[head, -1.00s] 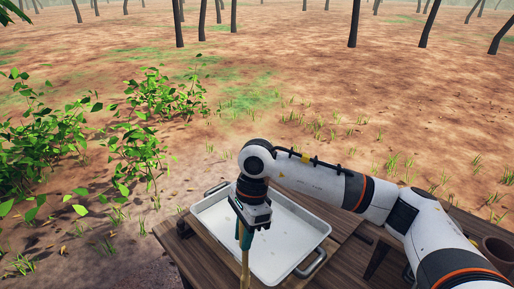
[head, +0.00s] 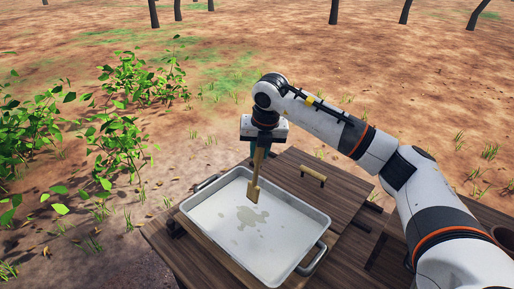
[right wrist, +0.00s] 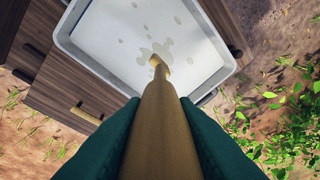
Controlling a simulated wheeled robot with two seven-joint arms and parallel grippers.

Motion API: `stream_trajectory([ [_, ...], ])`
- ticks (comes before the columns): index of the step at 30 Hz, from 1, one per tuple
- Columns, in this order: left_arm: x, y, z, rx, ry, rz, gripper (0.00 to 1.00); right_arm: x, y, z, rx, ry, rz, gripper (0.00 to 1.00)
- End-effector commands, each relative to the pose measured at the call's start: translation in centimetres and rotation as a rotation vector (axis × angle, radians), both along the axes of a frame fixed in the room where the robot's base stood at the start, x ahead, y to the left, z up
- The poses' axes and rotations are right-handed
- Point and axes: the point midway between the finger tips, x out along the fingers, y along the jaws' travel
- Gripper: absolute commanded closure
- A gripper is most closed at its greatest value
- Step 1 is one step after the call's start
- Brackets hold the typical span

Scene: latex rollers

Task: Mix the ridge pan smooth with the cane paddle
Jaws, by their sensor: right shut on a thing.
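The ridge pan (head: 196,208) is a shallow pale metal tray with two side handles on a wooden table. It holds white liquid with several uneven grey-beige patches (head: 250,216) near its middle. My right gripper (head: 259,150) is above the pan's far edge and is shut on the cane paddle (head: 254,190). The paddle hangs down over the pan, its flat end near the patches. In the right wrist view the paddle (right wrist: 162,130) runs between the green fingers to the pan (right wrist: 82,62); I cannot tell whether its tip touches the liquid. My left gripper is out of view.
The dark wooden table (head: 330,205) has a lid-like panel with a light bar handle (head: 313,173) behind the pan. Leafy bushes (head: 130,110) grow on the ground at left.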

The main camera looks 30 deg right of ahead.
Motion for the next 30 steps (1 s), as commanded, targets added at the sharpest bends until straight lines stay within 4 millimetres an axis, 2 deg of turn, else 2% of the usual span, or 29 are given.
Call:
stream_trajectory([
  [8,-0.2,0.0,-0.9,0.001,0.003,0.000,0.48,-0.3,-0.1,-1.4,-0.001,0.002,-0.002,0.97],
  [21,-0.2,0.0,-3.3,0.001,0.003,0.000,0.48,-1.0,-0.4,-5.2,-0.001,0.003,-0.001,0.97],
  [30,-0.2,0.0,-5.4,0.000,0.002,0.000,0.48,-0.6,-0.2,-7.9,0.001,0.002,0.001,0.97],
])
